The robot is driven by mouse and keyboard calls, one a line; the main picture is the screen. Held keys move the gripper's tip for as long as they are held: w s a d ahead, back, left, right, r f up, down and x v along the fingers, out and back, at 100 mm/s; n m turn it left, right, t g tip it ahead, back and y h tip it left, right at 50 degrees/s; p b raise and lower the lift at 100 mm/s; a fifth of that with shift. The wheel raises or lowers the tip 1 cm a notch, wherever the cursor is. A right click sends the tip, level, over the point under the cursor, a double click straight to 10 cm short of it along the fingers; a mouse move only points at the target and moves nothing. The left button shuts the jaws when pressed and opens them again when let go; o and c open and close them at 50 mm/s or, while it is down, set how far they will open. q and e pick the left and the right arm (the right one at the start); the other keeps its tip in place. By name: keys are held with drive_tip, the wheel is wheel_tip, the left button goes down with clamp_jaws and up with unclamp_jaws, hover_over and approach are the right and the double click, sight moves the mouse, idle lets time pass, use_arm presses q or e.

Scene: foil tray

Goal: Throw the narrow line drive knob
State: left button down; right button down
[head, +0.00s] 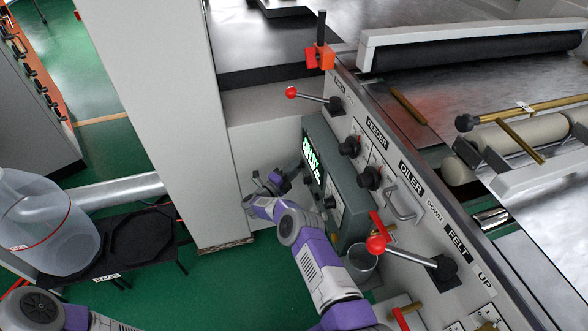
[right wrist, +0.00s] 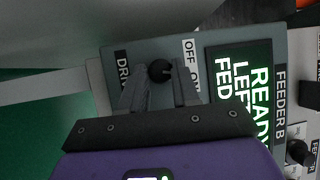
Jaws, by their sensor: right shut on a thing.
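The drive knob (right wrist: 160,70) is small and black. It sits on the grey-green control box (right wrist: 120,52), between a partly covered label beginning "DRI" and an "OFF" label. The box also shows in the head view (head: 350,185), on the machine's side. My right gripper (head: 274,183) is at the box's far end. In the right wrist view its two fingers stand on either side of the knob, shut on it. My gripper hides the knob in the head view. Only part of my left arm shows at the lower left; its gripper is out of view.
A lit green display (right wrist: 240,85) is beside the knob. Red-ball levers (head: 292,92) (head: 376,244), black knobs (head: 349,146) and a handle (head: 398,203) stick out of the machine panel. A grey pillar (head: 165,110) stands left of the gripper. A large clear jug (head: 45,225) stands at left.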

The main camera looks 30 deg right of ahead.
drive_tip(key=shift+m+h, duration=0.3)
drive_tip(key=shift+m, duration=0.4)
drive_tip(key=shift+m+g+h, duration=0.3)
drive_tip(key=shift+m+h, duration=0.3)
drive_tip(key=shift+m, duration=0.4)
drive_tip(key=c, duration=0.8)
unclamp_jaws()
drive_tip(key=shift+c, duration=0.2)
drive_tip(key=p+v, duration=0.1)
drive_tip(key=v, duration=0.6)
drive_tip(key=shift+a, duration=0.25)
drive_tip(key=shift+s, duration=0.1)
